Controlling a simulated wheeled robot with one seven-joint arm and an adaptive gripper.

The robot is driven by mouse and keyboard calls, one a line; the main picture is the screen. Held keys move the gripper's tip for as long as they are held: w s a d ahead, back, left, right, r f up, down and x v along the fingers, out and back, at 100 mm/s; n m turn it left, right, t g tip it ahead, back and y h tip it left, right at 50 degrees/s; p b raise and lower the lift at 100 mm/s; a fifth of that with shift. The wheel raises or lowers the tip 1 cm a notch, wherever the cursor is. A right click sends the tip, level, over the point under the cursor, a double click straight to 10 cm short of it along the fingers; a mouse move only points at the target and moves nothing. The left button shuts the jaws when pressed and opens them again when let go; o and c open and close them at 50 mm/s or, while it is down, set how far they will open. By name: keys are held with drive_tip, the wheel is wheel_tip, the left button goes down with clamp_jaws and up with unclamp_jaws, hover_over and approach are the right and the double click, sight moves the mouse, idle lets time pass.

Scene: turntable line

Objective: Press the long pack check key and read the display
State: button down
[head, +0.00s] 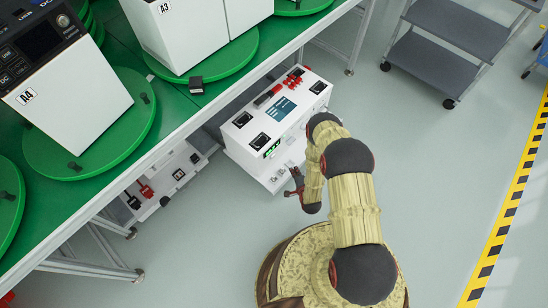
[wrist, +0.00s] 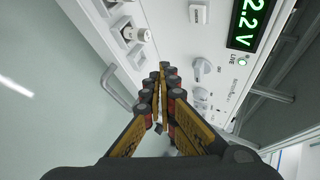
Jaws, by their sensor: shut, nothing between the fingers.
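A white tester box (head: 243,160) stands on the floor under the edge of the green bench. Its lit green display (wrist: 248,22) shows in the wrist view, cut off at the top, reading "2.2 V" at its visible end. The same display is small in the head view (head: 272,148). A green lamp (wrist: 243,60) marked LIVE is beside it. A white square key (wrist: 198,14) sits on the panel; I cannot read its label, so cannot tell if it is the long pack check key. My gripper (wrist: 163,88) is shut and empty before the panel; contact is unclear.
Round knobs (wrist: 203,67) and a white fitting (wrist: 135,35) stick out of the panel, and a metal handle (wrist: 119,88) is at its edge. The bench (head: 180,135) overhangs behind the box. A grey cart (head: 435,60) stands far right. The floor between is clear.

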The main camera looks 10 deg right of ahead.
drive_tip(key=shift+w+a+b, duration=0.15)
drive_tip(key=shift+w+a, duration=0.7)
drive_tip(key=shift+w, duration=0.35)
drive_tip(key=shift+w+a+b, duration=0.1)
drive_tip(key=shift+w+a, duration=0.75)
drive_tip(key=shift+w, duration=0.3)
drive_tip(key=shift+w+a+b, duration=0.15)
drive_tip(key=shift+w+a, duration=0.7)
drive_tip(key=shift+w, duration=0.35)
drive_tip(key=shift+w+a, duration=0.25)
drive_tip(key=shift+w, duration=0.1)
drive_tip(key=shift+w+a, duration=0.3)
drive_tip(key=shift+w, duration=0.1)
drive_tip(key=shift+s+d, duration=0.55)
drive_tip(key=shift+s, duration=0.15)
drive_tip(key=shift+s, duration=0.1)
drive_tip(key=shift+s+d+p, duration=0.25)
drive_tip(key=shift+s+d, duration=0.5)
drive_tip(key=shift+s, duration=0.25)
drive_tip(key=shift+s+d+p, duration=0.25)
drive_tip(key=shift+s+d, duration=0.45)
drive_tip(key=shift+s, duration=0.25)
